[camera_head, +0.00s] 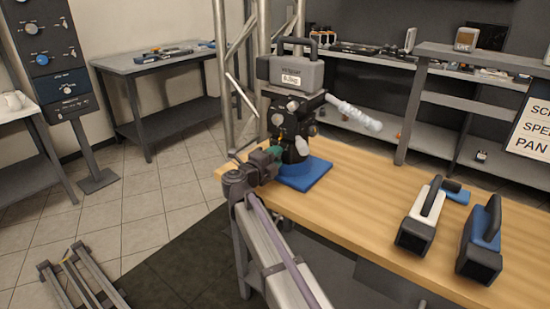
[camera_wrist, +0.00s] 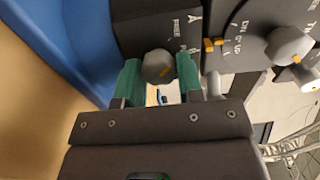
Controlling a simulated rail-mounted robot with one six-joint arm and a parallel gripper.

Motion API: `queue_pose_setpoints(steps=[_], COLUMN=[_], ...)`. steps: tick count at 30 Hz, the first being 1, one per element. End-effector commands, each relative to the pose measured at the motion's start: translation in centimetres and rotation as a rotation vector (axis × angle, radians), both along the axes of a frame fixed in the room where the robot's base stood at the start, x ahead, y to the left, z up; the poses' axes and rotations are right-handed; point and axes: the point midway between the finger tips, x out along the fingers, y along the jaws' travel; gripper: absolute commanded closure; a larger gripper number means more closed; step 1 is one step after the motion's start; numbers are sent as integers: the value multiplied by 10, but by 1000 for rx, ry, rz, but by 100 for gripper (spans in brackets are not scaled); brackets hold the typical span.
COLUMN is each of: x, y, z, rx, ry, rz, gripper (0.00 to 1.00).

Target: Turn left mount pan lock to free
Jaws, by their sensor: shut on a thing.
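The mount (camera_head: 294,130) is a dark pan-tilt head on a blue base plate (camera_head: 306,180) at the left end of the wooden bench. It carries a grey handled block (camera_head: 291,72). My gripper (camera_head: 275,153) reaches in at the mount's lower left side. In the wrist view, its green fingertips (camera_wrist: 160,78) are shut on a grey pan lock knob (camera_wrist: 158,66), one on each side.
Another grey knob (camera_wrist: 288,46) and an orange pointer (camera_wrist: 213,44) sit right of my fingers in the wrist view. A pale ribbed handle (camera_head: 353,113) sticks out right of the mount. White (camera_head: 420,217) and blue (camera_head: 481,240) camera-like units stand on the wooden bench (camera_head: 345,200).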

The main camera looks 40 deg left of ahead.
Motion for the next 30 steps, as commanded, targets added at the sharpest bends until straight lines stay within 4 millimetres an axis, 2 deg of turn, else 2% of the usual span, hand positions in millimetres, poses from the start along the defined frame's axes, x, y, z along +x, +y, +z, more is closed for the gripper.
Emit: queue_pose_setpoints(steps=[14,15,21,23,30], x=[0,0,0,0,-3], y=[0,0,0,0,0], z=[0,0,0,0,0], rx=[-14,-14,-14,-14,-14], ry=[1,1,0,0,0], rz=[0,0,0,0,0], gripper=[89,63,44,40,40])
